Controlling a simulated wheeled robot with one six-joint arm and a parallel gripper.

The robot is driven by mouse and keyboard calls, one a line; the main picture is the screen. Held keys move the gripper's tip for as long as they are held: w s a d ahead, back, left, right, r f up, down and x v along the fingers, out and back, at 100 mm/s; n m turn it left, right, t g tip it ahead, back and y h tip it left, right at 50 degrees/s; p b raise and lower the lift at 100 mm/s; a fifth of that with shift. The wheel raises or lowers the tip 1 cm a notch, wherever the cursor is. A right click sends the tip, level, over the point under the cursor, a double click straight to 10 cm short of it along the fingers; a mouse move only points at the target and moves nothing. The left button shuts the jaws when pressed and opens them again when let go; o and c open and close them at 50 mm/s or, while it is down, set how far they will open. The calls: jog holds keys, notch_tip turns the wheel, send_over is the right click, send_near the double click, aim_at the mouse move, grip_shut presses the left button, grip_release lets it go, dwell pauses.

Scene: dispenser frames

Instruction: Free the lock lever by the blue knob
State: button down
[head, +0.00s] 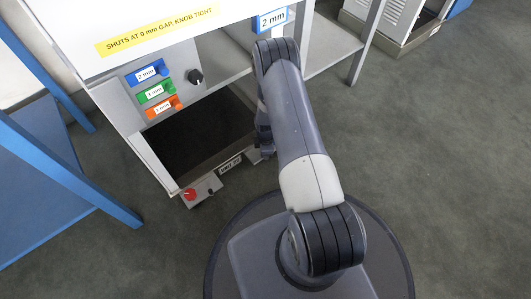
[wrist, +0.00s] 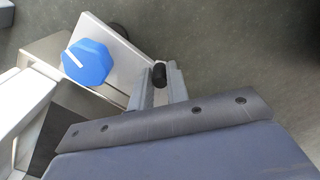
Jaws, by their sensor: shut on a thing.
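The blue knob (wrist: 87,62) shows in the wrist view at upper left, faceted, with a white pointer line, on a pale tilted plate (wrist: 122,55). The lock lever (wrist: 159,75) shows only as a small black rounded end, to the right of the knob and the plate. My gripper (wrist: 161,81) has one finger on each side of this black end and is shut on it. The rest of the lever is hidden by the fingers. In the head view my arm covers the gripper's work area, and I cannot make out the blue knob or the lever there.
The head view shows a dispenser panel (head: 130,106) with blue, green and orange labels and a black knob (head: 195,77). A box with a red button (head: 190,194) sits low in front. Open floor (head: 450,170) lies at right.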

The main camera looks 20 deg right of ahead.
jog(key=shift+w, duration=0.1)
jog(key=c, duration=1.4)
grip_release()
jog(key=shift+o, duration=0.2)
jog(key=shift+r, duration=0.15)
notch_tip(320, 180, up, 11)
jog(key=p, duration=0.4)
jog(key=shift+f+p, duration=0.2)
jog(key=shift+p, duration=0.2)
notch_tip(320, 180, down, 11)
jog(key=b, duration=0.5)
jog(key=shift+r, duration=0.1)
